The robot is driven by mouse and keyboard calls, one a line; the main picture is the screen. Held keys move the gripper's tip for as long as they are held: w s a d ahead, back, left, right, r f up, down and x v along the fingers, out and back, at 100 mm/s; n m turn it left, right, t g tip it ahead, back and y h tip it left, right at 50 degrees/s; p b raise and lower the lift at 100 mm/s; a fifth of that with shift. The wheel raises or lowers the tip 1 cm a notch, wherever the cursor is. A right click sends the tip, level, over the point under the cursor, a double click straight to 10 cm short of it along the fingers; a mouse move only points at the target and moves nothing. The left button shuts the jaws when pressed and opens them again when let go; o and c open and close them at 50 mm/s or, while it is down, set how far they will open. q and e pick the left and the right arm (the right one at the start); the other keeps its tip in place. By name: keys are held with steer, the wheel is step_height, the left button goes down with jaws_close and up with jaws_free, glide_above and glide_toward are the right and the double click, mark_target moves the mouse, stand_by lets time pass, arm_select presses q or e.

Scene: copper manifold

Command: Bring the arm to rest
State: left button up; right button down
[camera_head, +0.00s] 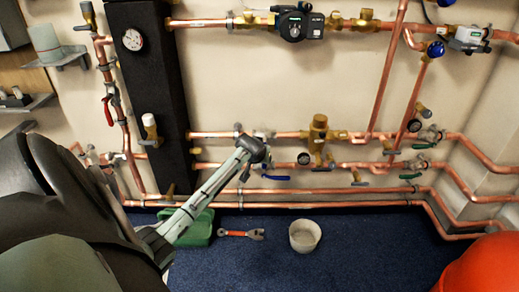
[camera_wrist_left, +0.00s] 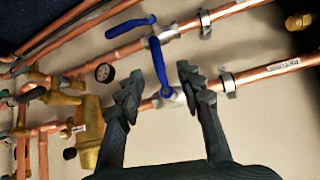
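In the left wrist view my left gripper (camera_wrist_left: 158,80) is open, its two dark toothed fingers apart with nothing held between them. A blue valve lever (camera_wrist_left: 160,66) on a copper pipe shows between and beyond the fingertips. I cannot tell how far the lever is from the fingers or whether they touch. In the head view my left arm comes in from the left, and a slim grey-green part with a dark end reaches to the lower pipes. The gripper's fingers cannot be made out there. My right gripper is not in view.
Copper pipes (camera_head: 300,205) with valves run along the wall. A second blue lever (camera_wrist_left: 130,27) is close by in the wrist view. A green tray (camera_head: 203,232), a red-handled wrench (camera_head: 240,234) and a white bucket (camera_head: 305,236) are on the blue floor. A red rounded object (camera_head: 485,268) is at lower right.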

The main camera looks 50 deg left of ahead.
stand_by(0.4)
arm_select(q)
steer(key=s+d+f+m+g+h, duration=0.1)
steer(key=s+d+f+m, duration=0.1)
steer(key=s+d+f, duration=0.3)
steer(key=s+d+f+m+g+h, duration=0.1)
steer(key=s+d+f+m, duration=0.2)
steer(key=s+d, duration=1.1)
steer(key=s+d+f+m+g+h, duration=0.1)
steer(key=s+d+f+m, duration=0.2)
steer(key=s+d+f, duration=0.5)
steer(key=shift+s+d+f+g+h, duration=0.35)
steer(key=shift+s+d+g+h, duration=0.05)
steer(key=shift+s+d, duration=0.3)
